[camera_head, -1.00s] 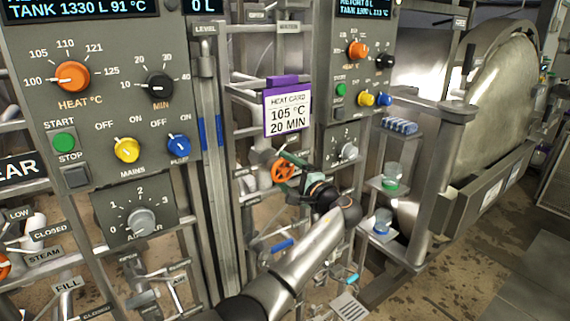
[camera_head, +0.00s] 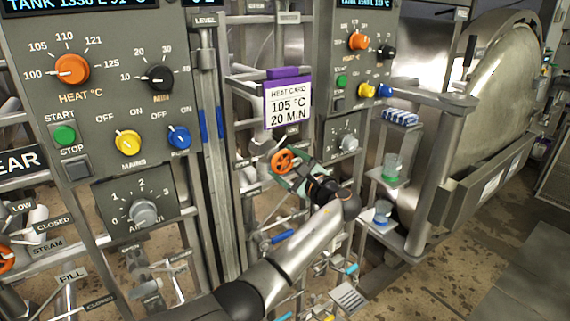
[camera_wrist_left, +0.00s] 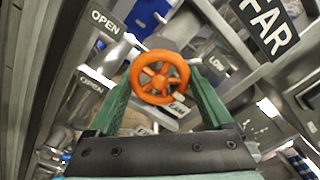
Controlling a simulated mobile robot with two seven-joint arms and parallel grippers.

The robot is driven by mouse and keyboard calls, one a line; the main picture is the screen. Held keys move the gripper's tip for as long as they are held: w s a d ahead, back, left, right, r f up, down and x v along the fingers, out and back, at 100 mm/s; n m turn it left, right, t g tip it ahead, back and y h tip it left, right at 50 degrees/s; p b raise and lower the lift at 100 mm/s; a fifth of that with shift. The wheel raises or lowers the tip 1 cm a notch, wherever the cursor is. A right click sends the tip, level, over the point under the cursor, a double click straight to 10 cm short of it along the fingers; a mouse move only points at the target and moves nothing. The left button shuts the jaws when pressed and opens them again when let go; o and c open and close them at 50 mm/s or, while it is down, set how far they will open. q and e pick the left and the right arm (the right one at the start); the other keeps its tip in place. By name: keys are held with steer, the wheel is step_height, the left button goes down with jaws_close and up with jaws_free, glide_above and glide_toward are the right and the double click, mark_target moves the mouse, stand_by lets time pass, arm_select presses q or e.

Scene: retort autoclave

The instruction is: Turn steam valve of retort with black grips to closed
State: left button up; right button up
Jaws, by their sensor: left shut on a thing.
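The steam valve's orange handwheel (camera_head: 284,161) sits among the pipes below the heat card in the head view. It also shows in the left wrist view (camera_wrist_left: 160,77), with a small tag at its lower right. My left gripper (camera_wrist_left: 160,68) has its green fingers on either side of the wheel's rim and is shut on it. In the head view my left gripper (camera_head: 287,172) reaches the wheel from the lower right. A dark grip (camera_head: 469,50) shows on the large steel retort (camera_head: 490,100) at right. My right gripper is not in view.
Two grey control panels (camera_head: 95,100) flank the pipes. A purple-edged heat card (camera_head: 288,103) reads 105 °C, 20 MIN. Another orange wheel (camera_head: 5,258) is at the left edge near a STEAM label. Shelves with small containers (camera_head: 391,167) stand right of my arm.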

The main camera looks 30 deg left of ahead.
arm_select(q)
steer(key=shift+f, duration=0.15)
steer(key=o, duration=1.1)
steer(key=shift+o, duration=0.2)
steer(key=shift+d, duration=0.15)
steer(key=b+v, duration=0.2)
steer(key=v, duration=1)
steer(key=shift+s+d, duration=0.15)
steer(key=shift+d, duration=0.05)
